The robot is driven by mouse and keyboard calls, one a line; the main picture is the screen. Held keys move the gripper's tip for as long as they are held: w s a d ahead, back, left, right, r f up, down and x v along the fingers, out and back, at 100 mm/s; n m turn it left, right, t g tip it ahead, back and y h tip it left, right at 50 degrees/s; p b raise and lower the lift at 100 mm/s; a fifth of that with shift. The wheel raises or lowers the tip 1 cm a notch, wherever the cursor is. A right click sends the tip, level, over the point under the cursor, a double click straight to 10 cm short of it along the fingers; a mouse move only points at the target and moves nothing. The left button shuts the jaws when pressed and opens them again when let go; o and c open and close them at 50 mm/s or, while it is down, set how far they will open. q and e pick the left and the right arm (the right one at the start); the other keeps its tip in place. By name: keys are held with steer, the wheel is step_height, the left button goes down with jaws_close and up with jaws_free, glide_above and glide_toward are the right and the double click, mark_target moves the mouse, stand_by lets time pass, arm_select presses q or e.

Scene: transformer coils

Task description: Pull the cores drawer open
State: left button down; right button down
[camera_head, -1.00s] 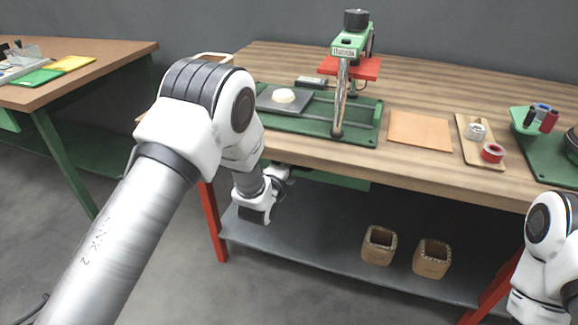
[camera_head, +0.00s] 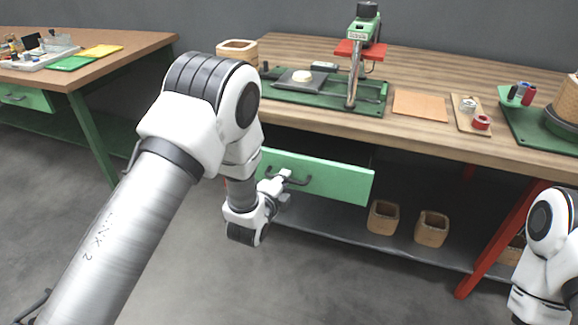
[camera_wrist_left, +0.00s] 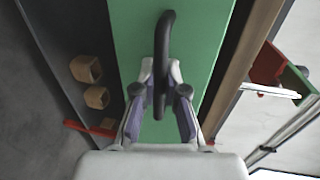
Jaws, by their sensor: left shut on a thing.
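The green drawer (camera_head: 335,181) under the workbench stands out from the bench front, partly open. Its contents are hidden from view. Its dark bar handle (camera_head: 298,180) is on the front panel. My left gripper (camera_head: 280,182) is at the handle. In the left wrist view the gripper (camera_wrist_left: 160,88) has its two fingers shut around the black handle (camera_wrist_left: 165,40), with the green drawer front (camera_wrist_left: 205,40) behind it. In the head view my right arm shows at the right edge, but its gripper is out of frame.
The workbench (camera_head: 440,60) carries a green press (camera_head: 360,60), a tan mat (camera_head: 420,105) and a small tray (camera_head: 470,115) with tape rolls. The floor before the drawer is clear.

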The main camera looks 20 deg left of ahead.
arm_select(q)
steer(key=f+v, duration=0.1)
steer(key=v, duration=0.7)
steer(key=shift+s+f, duration=0.35)
steer(key=shift+s, duration=0.1)
steer(key=c, duration=1.2)
jaws_free()
